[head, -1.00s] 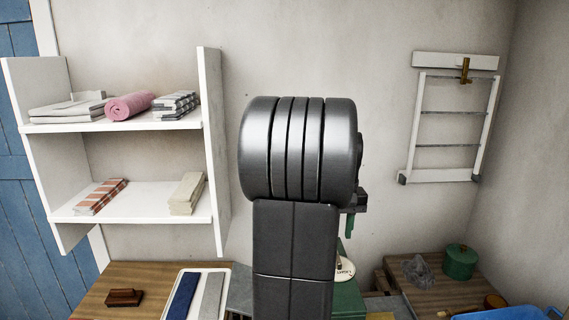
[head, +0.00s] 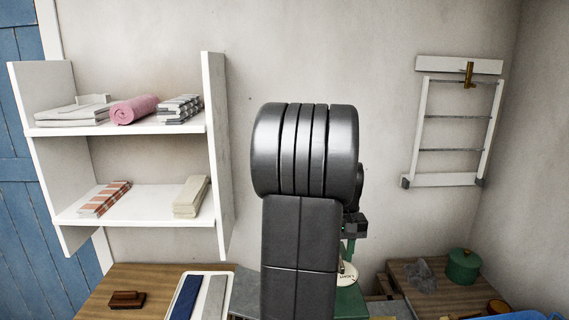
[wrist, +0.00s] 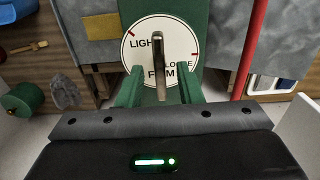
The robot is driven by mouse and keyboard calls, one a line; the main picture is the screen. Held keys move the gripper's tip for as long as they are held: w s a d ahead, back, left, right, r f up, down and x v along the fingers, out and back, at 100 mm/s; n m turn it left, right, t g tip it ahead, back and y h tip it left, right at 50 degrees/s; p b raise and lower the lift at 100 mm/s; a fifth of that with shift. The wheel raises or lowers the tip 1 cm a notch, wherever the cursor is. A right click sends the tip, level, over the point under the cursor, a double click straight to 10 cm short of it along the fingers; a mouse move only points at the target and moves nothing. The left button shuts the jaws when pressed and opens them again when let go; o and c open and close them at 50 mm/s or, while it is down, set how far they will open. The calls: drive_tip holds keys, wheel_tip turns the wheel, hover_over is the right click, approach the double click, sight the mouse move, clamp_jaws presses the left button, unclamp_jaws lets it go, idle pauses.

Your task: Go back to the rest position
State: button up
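My gripper (wrist: 160,92) has two green fingers, spread apart with a clear gap between them, in the wrist view. Beyond them is a round white dial (wrist: 181,70) marked LIGHT and FIRM, with a partly covered third word. A grey lever (wrist: 160,50) stands upright across the dial, seen between the fingers; I cannot tell if they touch it. In the head view my arm hides most of the gripper, and only its dark body and a little green show right of the arm. The dial (head: 348,275) shows just below.
A white shelf (head: 140,130) with folded cloths stands left. A wooden table below it holds a brown brush (head: 127,299) and a white tray (head: 228,290) with cloth strips. A green pot (head: 463,266) and a grey cloth (head: 420,275) sit right.

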wheel_tip(320, 180, up, 13)
drive_tip(key=b, duration=0.1)
wheel_tip(320, 180, down, 13)
drive_tip(key=shift+r+p, duration=0.1)
drive_tip(key=shift+p, duration=0.5)
drive_tip(key=shift+f+m, duration=0.3)
drive_tip(key=shift+f, duration=0.1)
drive_tip(key=m+b, duration=0.1)
drive_tip(key=m, duration=0.9)
drive_tip(key=shift+b, duration=0.35)
drive_tip(key=shift+r, duration=0.1)
